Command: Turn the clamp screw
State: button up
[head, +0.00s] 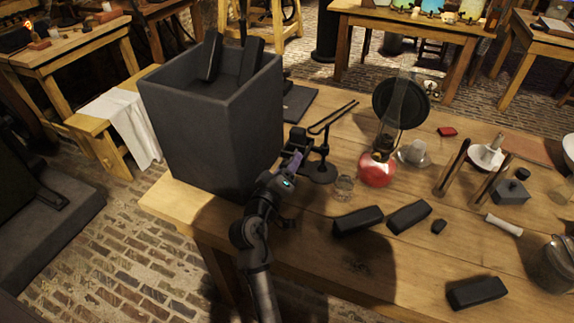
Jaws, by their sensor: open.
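A dark clamp stand (320,171) with a round base and a forked arm stands on the wooden table, just right of the big dark box. A small dark clamp part (299,137) sits at the left side of the stand. I cannot clearly make out the clamp screw itself. My gripper (294,160) is at the clamp's near left side, close to the stand. It is open; its fingers are small and dark, and whether they touch the clamp cannot be told. My arm reaches up from the bottom of the view and hides part of the table's edge.
The tall dark box (222,125) holds upright dark slabs close left of my gripper. A red oil lamp (378,168) and a small glass jar (344,186) stand to the right. Several dark blocks (358,221) lie on the table's front half. Bare wood shows between them.

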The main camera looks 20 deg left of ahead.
jog(key=c, duration=1)
